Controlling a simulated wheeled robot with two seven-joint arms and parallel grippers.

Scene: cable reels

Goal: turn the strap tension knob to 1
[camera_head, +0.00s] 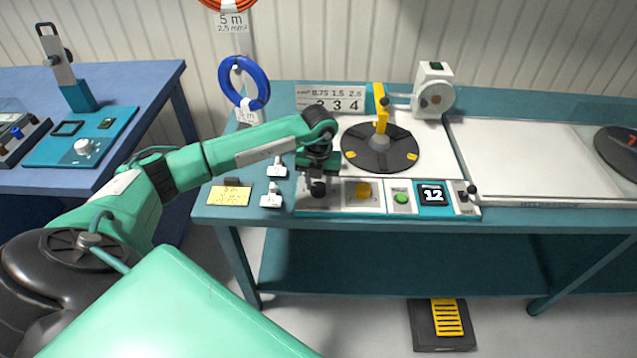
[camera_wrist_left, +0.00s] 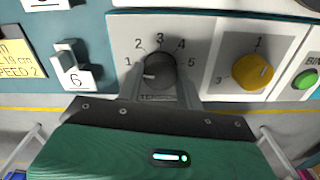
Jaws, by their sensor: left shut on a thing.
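The strap tension knob (camera_wrist_left: 160,70) is a dark round knob on a light panel marked 1 to 5, seen in the left wrist view. Its white pointer mark is on its left side, facing left and slightly down, close to the 1 but a little below it. My left gripper (camera_wrist_left: 161,91) is shut on the knob, with one grey finger on each side. In the head view my left gripper (camera_head: 318,182) is over the left end of the front control panel (camera_head: 337,206) and hides most of the knob. My right gripper is in neither view.
White numbered tags (camera_head: 271,200) and a yellow note (camera_head: 230,195) lie to the left. A black turntable (camera_head: 405,150) is behind.

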